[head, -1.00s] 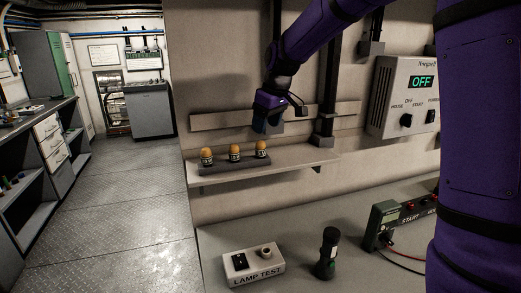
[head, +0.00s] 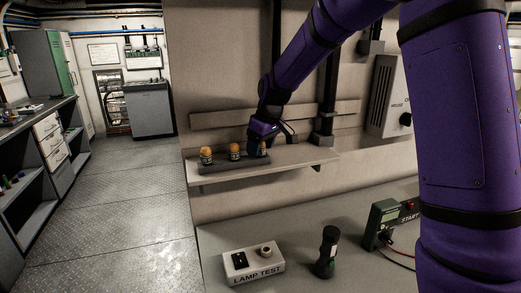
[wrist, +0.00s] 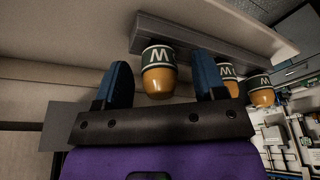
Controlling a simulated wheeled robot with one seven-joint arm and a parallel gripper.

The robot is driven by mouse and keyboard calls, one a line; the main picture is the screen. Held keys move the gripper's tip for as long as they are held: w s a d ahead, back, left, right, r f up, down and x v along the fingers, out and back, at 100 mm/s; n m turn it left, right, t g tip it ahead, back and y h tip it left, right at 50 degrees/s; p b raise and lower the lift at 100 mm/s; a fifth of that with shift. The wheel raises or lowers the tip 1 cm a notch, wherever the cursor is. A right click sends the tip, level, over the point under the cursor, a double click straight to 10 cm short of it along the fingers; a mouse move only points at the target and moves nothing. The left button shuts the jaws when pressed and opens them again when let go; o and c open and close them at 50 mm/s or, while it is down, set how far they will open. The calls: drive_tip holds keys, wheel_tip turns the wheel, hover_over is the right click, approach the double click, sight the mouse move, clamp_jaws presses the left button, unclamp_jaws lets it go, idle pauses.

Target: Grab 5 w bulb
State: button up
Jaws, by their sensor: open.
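Three bulbs with orange tops and dark bands stand in a row on a grey block on the wall shelf. In the head view they are the left bulb (head: 206,154), the middle bulb (head: 234,151) and the right bulb (head: 264,149), mostly hidden by my gripper (head: 257,149). In the wrist view my gripper (wrist: 162,62) is open, its blue fingers on either side of the nearest bulb (wrist: 158,82). Gaps show on both sides of it. A "W" shows on the bands; I cannot read a wattage number.
The wall shelf (head: 215,180) juts out above the grey bench (head: 330,215). On the bench are a lamp test box (head: 253,264), a black torch (head: 327,252) and a green meter (head: 384,222). A control box (head: 388,95) hangs on the wall.

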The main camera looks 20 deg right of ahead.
drive_tip(key=c, duration=1)
drive_tip(key=shift+r, duration=0.1)
